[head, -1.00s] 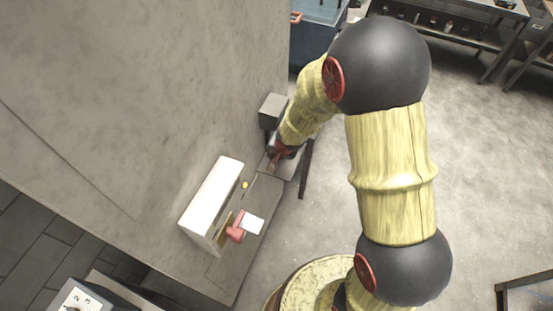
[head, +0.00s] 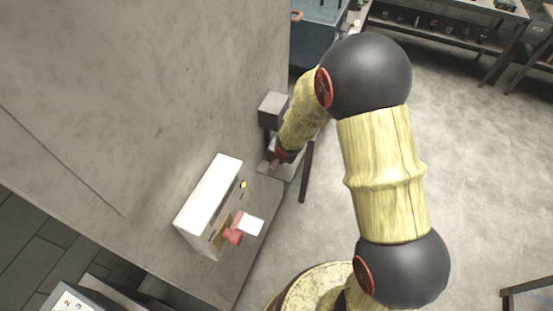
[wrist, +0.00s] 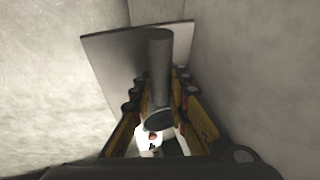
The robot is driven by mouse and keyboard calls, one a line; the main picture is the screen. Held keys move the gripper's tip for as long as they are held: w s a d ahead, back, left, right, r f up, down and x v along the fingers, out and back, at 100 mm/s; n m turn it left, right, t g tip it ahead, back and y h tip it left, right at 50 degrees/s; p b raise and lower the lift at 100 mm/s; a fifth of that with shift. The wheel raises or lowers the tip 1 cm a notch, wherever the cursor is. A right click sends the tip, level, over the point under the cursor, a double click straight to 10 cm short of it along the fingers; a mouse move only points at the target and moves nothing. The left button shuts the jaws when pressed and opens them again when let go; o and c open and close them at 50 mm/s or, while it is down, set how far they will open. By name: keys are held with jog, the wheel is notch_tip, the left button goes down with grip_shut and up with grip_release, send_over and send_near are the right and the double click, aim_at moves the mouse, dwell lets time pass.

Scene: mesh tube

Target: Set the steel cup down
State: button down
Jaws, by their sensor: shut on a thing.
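The steel cup (wrist: 160,70) shows in the wrist view as a plain grey cylinder with a dark round end toward the camera. My gripper (wrist: 160,92) is shut on it, with a yellow and black finger on each side. A flat grey plate (wrist: 110,58) lies behind the cup; I cannot tell whether the cup touches it. In the head view my gripper (head: 277,160) is low beside the wall, over a small grey stand top (head: 290,171). The cup cannot be made out there.
A grey block (head: 273,106) stands by the wall just beyond my gripper. A white box (head: 209,199) with a red part (head: 234,233) sits on a ledge at the near left. The wall (head: 150,100) is close on the left. Open floor (head: 470,190) lies to the right.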

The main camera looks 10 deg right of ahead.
jog(key=c, duration=1.7)
grip_release()
jog(key=shift+f, duration=0.1)
jog(key=s+d+r+n+h+p, duration=0.15)
jog(key=s+r, duration=0.25)
jog(key=r, duration=0.6)
jog(key=s+d+r+p, duration=0.2)
jog(key=s+r+p, duration=0.15)
jog(key=r, duration=0.55)
jog(key=s+d+r+n+p, duration=0.15)
jog(key=s+r, duration=0.25)
jog(key=r, duration=0.6)
jog(key=s+r+n, duration=0.1)
jog(key=s+r, duration=0.2)
jog(key=s, duration=0.3)
jog(key=s+r+n, duration=0.2)
jog(key=s+r, duration=0.2)
jog(key=s, duration=0.1)
jog(key=s+a+r+n+y+p, duration=0.1)
jog(key=s+r, duration=0.3)
jog(key=s, duration=0.2)
jog(key=shift+s+r, duration=0.1)
jog(key=shift+s, duration=0.25)
